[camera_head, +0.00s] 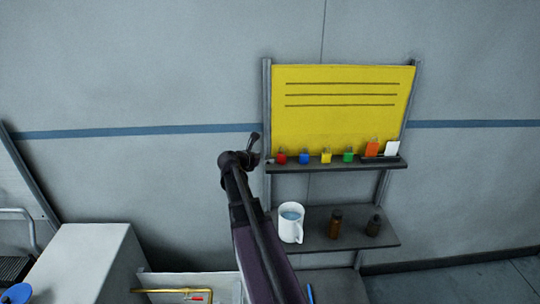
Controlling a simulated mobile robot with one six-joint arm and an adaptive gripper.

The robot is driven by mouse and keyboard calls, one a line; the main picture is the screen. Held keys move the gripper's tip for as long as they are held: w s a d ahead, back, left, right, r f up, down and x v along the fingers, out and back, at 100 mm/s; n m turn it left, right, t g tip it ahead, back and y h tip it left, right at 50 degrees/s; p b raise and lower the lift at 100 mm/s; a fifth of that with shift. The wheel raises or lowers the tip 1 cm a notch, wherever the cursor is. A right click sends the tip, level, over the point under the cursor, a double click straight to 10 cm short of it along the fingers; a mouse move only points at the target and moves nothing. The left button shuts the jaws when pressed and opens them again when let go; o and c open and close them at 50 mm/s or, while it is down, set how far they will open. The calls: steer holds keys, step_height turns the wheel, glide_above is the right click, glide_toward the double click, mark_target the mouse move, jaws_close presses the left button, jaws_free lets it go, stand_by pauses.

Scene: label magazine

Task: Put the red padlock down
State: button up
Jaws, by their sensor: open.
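The red padlock (282,158) sits at the left end of the narrow upper shelf, below the yellow board. My gripper (254,143) is at the end of my raised arm, just left of the red padlock and a little higher in the picture. It is open, and I see nothing between its fingers. The padlock and the gripper look apart, but how far apart in depth I cannot tell.
A blue padlock (304,158), a yellow padlock (326,156), a green padlock (348,155), an orange tag (372,147) and a white tag (391,148) stand along the upper shelf (340,167).

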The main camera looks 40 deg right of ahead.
steer(key=shift+a+r, duration=0.1)
steer(key=shift+a, duration=0.15)
stand_by(0.7)
steer(key=s+a+f+m+y, duration=0.3)
steer(key=a+m, duration=0.3)
steer(key=a, duration=0.9)
steer(key=s+a+f+m+g+y, duration=0.1)
steer(key=s+a+f+m+y, duration=0.3)
steer(key=a, duration=1)
steer(key=s+a+f+m+y, duration=0.4)
steer(key=a+m, duration=0.5)
steer(key=a, duration=0.6)
steer(key=y, duration=0.2)
steer(key=shift+a+f+y, duration=0.3)
